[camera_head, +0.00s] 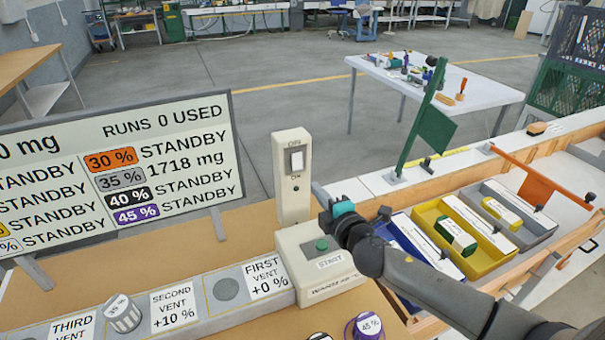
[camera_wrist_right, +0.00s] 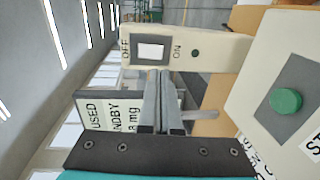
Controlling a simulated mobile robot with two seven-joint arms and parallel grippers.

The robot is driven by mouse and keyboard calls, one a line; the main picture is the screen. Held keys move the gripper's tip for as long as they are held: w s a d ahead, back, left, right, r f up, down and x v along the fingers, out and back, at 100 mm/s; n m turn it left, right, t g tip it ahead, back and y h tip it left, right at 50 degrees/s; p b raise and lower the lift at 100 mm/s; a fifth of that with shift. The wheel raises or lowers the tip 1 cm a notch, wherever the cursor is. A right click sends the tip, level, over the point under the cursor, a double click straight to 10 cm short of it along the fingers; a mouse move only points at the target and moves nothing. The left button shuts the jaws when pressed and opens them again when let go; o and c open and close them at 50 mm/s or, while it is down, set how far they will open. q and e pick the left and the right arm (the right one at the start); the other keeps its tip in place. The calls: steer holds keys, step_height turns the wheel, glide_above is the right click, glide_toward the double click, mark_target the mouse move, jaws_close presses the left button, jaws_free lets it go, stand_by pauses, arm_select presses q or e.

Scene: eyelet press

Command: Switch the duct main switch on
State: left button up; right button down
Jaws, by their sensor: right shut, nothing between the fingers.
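The duct main switch is a white rocker (camera_head: 297,160) on an upright cream post (camera_head: 292,205), with OFF marked above it and ON below. A small dark dot sits under the ON mark. In the right wrist view the rocker (camera_wrist_right: 151,51) lies sideways, just beyond my fingertips. I cannot tell which way it is tipped. My right gripper (camera_head: 328,210) is shut and empty, close to the right of the post. My left gripper is not in view.
A box with a green START button (camera_head: 321,244) stands in front of the post, close to my right gripper. A display board (camera_head: 120,165) stands to the left. A vent rail (camera_head: 185,300) runs along the front. Colored trays (camera_head: 464,262) lie to the right.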

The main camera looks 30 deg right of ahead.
mark_target(298, 169)
steer(key=shift+w+d+f+b, duration=0.1)
steer(key=shift+w+f, duration=0.1)
steer(key=shift+w, duration=1.35)
steer(key=shift+w+d+f+b, duration=0.1)
steer(key=shift+w+f, duration=0.1)
steer(key=shift+w, duration=1.3)
steer(key=shift+w+d+f+b, duration=0.1)
steer(key=shift+w+f, duration=0.1)
steer(key=shift+w, duration=1.35)
steer(key=shift+w+f+b, duration=0.15)
steer(key=shift+f+b, duration=0.1)
steer(key=shift+b, duration=0.9)
steer(key=shift+r, duration=0.2)
